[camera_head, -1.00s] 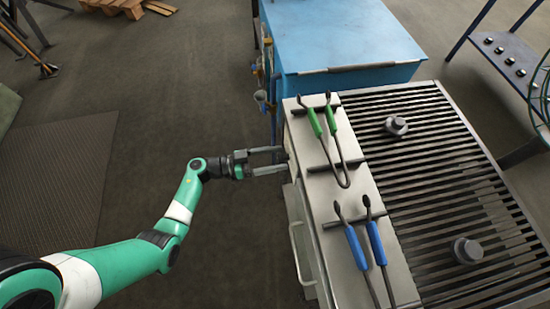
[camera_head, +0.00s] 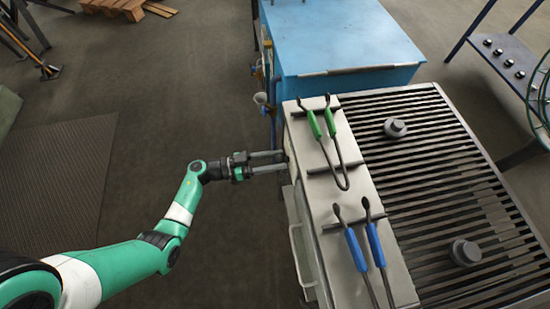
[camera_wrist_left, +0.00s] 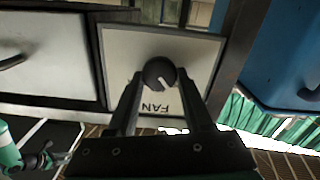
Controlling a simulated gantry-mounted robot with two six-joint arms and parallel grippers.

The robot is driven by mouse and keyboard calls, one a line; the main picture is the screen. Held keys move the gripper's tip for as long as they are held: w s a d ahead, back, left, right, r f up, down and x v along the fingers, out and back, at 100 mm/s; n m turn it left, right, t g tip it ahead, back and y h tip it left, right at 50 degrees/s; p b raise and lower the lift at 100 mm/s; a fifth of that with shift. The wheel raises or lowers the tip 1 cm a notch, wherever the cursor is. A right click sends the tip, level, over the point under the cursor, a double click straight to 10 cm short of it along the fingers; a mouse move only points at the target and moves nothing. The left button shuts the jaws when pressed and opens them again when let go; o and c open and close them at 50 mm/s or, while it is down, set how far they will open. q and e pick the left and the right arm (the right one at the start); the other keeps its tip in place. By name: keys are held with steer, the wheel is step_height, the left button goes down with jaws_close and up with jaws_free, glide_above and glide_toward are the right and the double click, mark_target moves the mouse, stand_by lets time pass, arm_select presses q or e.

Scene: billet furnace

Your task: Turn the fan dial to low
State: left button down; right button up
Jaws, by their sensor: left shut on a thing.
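The fan dial (camera_wrist_left: 159,72) is a round dark knob with a white pointer mark. It sits on a pale panel (camera_wrist_left: 117,48) lettered FAN, which appears upside down in the left wrist view. The pointer mark slants toward the lower right of that view, on the lettering side. I see no low mark. My left gripper (camera_head: 284,161) is at the near-left side of the grill unit, and its fingers are shut around the dial. In the head view the dial is hidden. A green and black arm, apparently mine, shows small at the lower left of the wrist view; its jaws are unclear.
The grill unit (camera_head: 318,205) carries green-handled tongs (camera_head: 331,123) and blue-handled tongs (camera_head: 376,243) on its top. A drawer-like front with a handle (camera_wrist_left: 14,61) adjoins the dial panel. A blue cabinet (camera_head: 340,35) stands behind.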

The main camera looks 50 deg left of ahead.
arm_select(q)
steer(key=shift+s+d+f+m+p, duration=0.1)
steer(key=shift+m+p, duration=0.4)
steer(key=shift+m, duration=1.5)
steer(key=shift+d+m+p, duration=0.1)
steer(key=shift+m+p, duration=0.4)
steer(key=shift+m, duration=1.5)
steer(key=shift+c, duration=1.5)
jaws_free()
